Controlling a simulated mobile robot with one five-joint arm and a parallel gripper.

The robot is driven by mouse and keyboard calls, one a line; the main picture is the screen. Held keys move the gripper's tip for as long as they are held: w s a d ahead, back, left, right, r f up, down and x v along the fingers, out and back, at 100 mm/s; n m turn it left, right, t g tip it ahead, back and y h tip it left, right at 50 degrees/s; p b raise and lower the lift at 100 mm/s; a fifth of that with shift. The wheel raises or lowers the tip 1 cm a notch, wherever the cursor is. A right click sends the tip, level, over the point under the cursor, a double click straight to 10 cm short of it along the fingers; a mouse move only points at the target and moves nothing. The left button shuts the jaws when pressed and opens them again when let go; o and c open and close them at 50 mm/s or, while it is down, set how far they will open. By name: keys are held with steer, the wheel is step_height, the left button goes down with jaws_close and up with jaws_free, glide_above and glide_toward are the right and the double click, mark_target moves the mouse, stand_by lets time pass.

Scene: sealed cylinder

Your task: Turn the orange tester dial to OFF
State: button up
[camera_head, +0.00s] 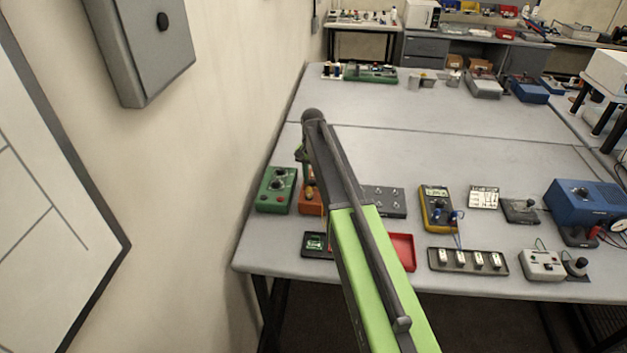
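The orange tester (309,203) stands near the front left of the grey table, just right of a green tester. My arm crosses in front and hides much of it. Its dial and markings are too small and covered to read. My arm reaches out from the bottom of the picture and bends downward at its far end. My gripper (307,180) hangs there, at or just above the orange tester and largely hidden by my own arm link. I cannot tell whether it touches the dial, or whether its fingers are open or shut.
A green tester (277,190) stands close on the left. A dark switch box (384,201), a yellow multimeter (437,207) and a red tray (402,251) lie to the right. A small dark-green device (316,244) lies in front. The wall is close on the left. The table's middle is clear.

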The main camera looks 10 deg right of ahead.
jaws_close()
steer(key=shift+d, duration=0.1)
steer(key=shift+n, duration=0.3)
steer(key=n, duration=0.3)
steer(key=shift+n, duration=2.1)
steer(key=shift+o, duration=2.1)
jaws_free()
steer(key=shift+r, duration=0.15)
